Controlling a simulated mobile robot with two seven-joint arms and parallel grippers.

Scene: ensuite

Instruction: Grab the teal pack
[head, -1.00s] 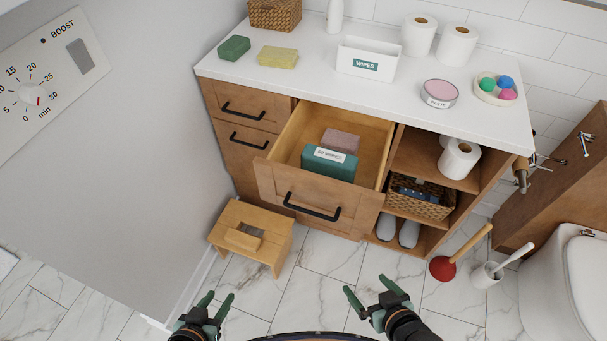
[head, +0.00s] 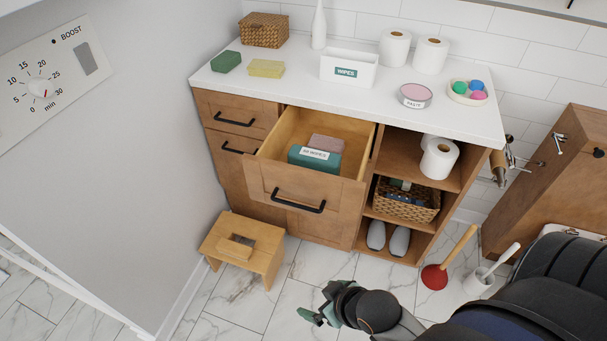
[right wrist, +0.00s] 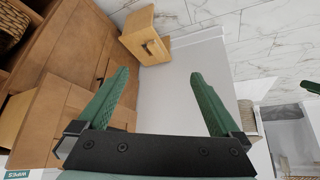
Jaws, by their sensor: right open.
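The teal pack (head: 314,159) has a white label and lies in the open drawer (head: 303,187) of the wooden cabinet. A pinkish-brown block (head: 326,143) lies right behind it in the drawer. My right gripper (head: 318,313) is in front of the cabinet, low in the head view and well short of the drawer. In the right wrist view its two green fingers (right wrist: 160,100) are spread apart with nothing between them. The teal pack does not show in the right wrist view. My left gripper is not in view.
A wooden stool (head: 243,247) stands left of the drawer front. A red plunger (head: 436,276) and a toilet brush (head: 480,281) stand at the right. The white countertop (head: 300,88) holds a wipes box (head: 348,70), rolls and sponges.

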